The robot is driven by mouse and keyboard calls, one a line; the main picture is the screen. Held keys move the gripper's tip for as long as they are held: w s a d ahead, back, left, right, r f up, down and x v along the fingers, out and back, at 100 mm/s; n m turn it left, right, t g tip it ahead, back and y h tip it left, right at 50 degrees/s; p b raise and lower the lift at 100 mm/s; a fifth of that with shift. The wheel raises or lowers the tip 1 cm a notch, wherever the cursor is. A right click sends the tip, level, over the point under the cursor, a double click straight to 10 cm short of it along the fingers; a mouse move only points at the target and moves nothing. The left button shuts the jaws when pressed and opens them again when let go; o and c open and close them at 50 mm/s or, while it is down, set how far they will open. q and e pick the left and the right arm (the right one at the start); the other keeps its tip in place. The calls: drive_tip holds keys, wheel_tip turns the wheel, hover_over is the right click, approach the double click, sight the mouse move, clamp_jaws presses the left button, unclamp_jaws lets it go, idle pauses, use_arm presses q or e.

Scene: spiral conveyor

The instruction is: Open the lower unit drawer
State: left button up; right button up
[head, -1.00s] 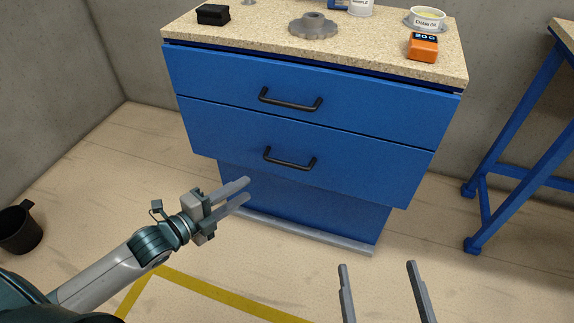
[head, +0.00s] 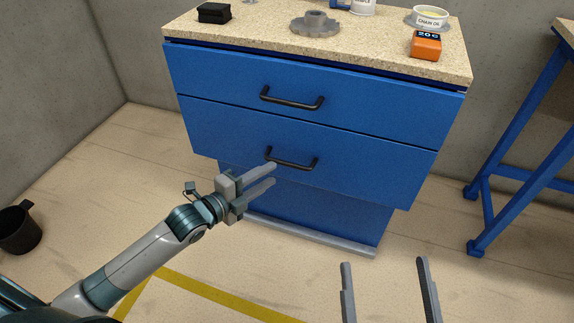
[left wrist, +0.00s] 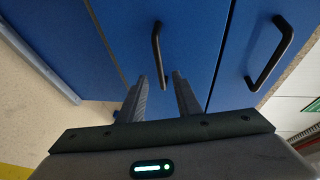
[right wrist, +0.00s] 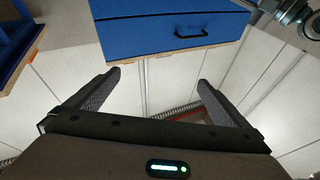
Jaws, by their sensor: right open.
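The blue unit has two closed drawers, one above the other. The lower drawer (head: 350,170) has a black bar handle (head: 291,160). My left gripper (head: 274,173) is open in front of this handle, its upper fingertip overlapping the handle's left end in the head view. In the left wrist view, the lower handle (left wrist: 157,55) lies just ahead of the gap between the fingers (left wrist: 158,80), which do not grip it. My right gripper (head: 384,262) is open and empty, low in front of the unit; its fingers also show in the right wrist view (right wrist: 158,82).
The upper drawer (head: 300,85) has a similar handle (head: 291,98). The worktop (head: 260,40) carries a grey gear (head: 315,24), an orange box (head: 426,46) and a black block (head: 214,13). A blue-legged table (head: 515,140) stands right. A black bin (head: 18,232) stands left.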

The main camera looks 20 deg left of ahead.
sight(285, 165)
use_arm(q)
drive_tip(key=b+x, duration=0.1)
drive_tip(key=x, duration=0.6)
drive_tip(key=shift+w+d+f, duration=0.15)
drive_tip(key=shift+w, duration=0.15)
drive_tip(key=shift+w+d, duration=0.15)
drive_tip(key=shift+w, duration=0.2)
use_arm(e)
drive_tip(key=shift+s+d+r+t+y, duration=0.15)
drive_tip(key=shift+s+r+t, duration=0.3)
drive_tip(key=shift+r, duration=0.3)
drive_tip(key=shift+s+d+r+t+y, duration=0.1)
drive_tip(key=shift+s+r+t, duration=0.1)
drive_tip(key=shift+r+t, duration=0.45)
drive_tip(key=shift+s+d+r+t+y, duration=0.15)
drive_tip(key=shift+s+r+t, duration=0.25)
drive_tip(key=shift+r, duration=0.4)
use_arm(q)
clamp_jaws()
